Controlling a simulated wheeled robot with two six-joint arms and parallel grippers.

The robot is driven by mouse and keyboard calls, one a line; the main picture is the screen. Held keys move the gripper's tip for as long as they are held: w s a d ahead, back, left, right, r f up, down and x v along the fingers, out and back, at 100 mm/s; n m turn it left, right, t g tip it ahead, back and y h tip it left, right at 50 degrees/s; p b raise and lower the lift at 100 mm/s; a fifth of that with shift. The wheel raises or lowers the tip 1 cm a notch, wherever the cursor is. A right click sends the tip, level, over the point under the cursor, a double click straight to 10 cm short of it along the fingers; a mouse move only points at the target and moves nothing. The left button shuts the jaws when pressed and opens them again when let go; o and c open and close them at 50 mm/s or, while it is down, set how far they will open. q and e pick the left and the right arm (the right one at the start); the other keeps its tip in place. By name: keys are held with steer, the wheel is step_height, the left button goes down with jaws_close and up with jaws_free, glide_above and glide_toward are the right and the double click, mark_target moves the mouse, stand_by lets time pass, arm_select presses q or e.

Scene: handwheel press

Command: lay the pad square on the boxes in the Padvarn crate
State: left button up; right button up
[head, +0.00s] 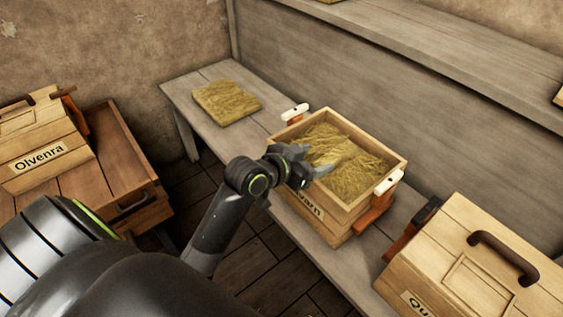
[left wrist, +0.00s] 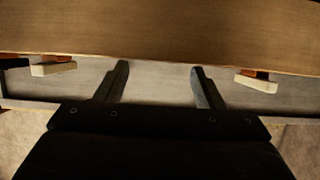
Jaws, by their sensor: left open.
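The Padvarn crate (head: 313,224) stands on the bench in the head view, open at the top, its label partly covered by my left arm. Straw-coloured matting (head: 358,178) fills the inside, uneven in the middle; no boxes show, and I cannot tell whether it is a laid pad or loose straw. A flat, square straw pad (head: 226,102) lies on the bench to the left of the crate. My left gripper (head: 314,164) is open and empty at the crate's near rim. In the left wrist view, its spread fingers (left wrist: 158,72) face a wooden wall (left wrist: 160,35). My right gripper is out of view.
White-tipped handles (head: 295,112) (head: 389,182) stand at both ends of the crate. A closed crate marked "Qu..." (head: 470,260) is at the right. The Olvenra crate (head: 40,160) sits on a wooden chest (head: 120,150) at the left. Bare bench (head: 185,87) surrounds the straw pad.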

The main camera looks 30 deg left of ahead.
arm_select(q)
steer(key=p+v, duration=0.1)
steer(key=v, duration=1)
steer(key=shift+p, duration=0.4)
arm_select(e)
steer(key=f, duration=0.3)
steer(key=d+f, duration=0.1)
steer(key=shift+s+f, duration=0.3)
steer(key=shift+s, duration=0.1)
arm_select(q)
steer(key=shift+w, duration=0.1)
step_height(320, 180, up, 4)
steer(key=p, duration=0.4)
steer(key=shift+r+p, duration=0.1)
steer(key=shift+p, duration=0.25)
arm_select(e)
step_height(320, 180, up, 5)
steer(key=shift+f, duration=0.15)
